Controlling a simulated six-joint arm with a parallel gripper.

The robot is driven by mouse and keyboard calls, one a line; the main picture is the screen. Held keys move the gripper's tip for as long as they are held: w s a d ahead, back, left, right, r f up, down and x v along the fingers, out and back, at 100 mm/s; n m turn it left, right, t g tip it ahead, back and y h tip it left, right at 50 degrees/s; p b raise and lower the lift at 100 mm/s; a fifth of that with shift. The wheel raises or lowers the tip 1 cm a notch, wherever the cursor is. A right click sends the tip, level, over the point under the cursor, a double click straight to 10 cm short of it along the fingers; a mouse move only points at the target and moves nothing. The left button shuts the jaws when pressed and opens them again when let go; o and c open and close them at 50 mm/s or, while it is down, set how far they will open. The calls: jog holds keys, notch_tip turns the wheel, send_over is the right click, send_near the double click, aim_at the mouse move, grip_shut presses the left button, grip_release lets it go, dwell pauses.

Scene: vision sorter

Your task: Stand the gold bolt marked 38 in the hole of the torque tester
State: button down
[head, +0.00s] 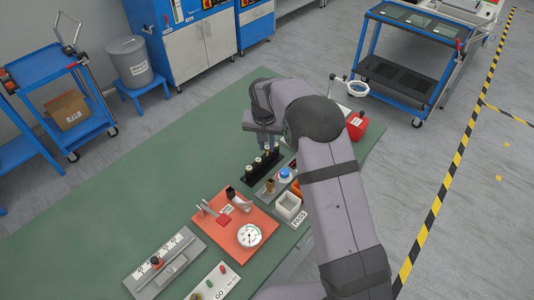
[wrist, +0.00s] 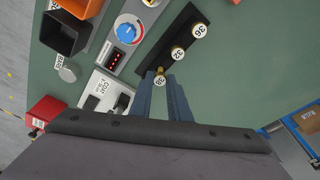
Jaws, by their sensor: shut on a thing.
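The gold bolt marked 38 (wrist: 160,78) is between the fingertips of my gripper (wrist: 166,80) in the wrist view. My gripper is shut on it at one end of the black rack (wrist: 188,20); I cannot tell whether the bolt is lifted. In the head view my gripper (head: 269,142) points down over the far end of the rack (head: 250,180). The torque tester appears to be the grey unit with a blue dial (wrist: 129,30) and red display, beside the rack. It also shows in the head view (head: 284,173). I cannot make out its hole clearly.
Bolts marked 32 (wrist: 178,53) and 36 (wrist: 199,30) stand in the rack. The left part of the green table (head: 150,180) is clear.

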aim_at(267, 149)
jog(key=shift+r+p, duration=1.35)
jog(key=shift+r, duration=0.65)
jog(key=s+a+r+n+p, duration=0.3)
jog(key=s+a+r+p, duration=0.15)
jog(key=a+r, duration=0.65)
jog(key=s+a+f+m, duration=0.1)
jog(key=s+f+m, duration=0.2)
jog(key=s, duration=0.6)
jog(key=shift+s+a+f+p, duration=0.3)
jog(key=shift+f+p, duration=0.15)
jog(key=shift+f, duration=0.8)
jog(key=shift+f, duration=0.1)
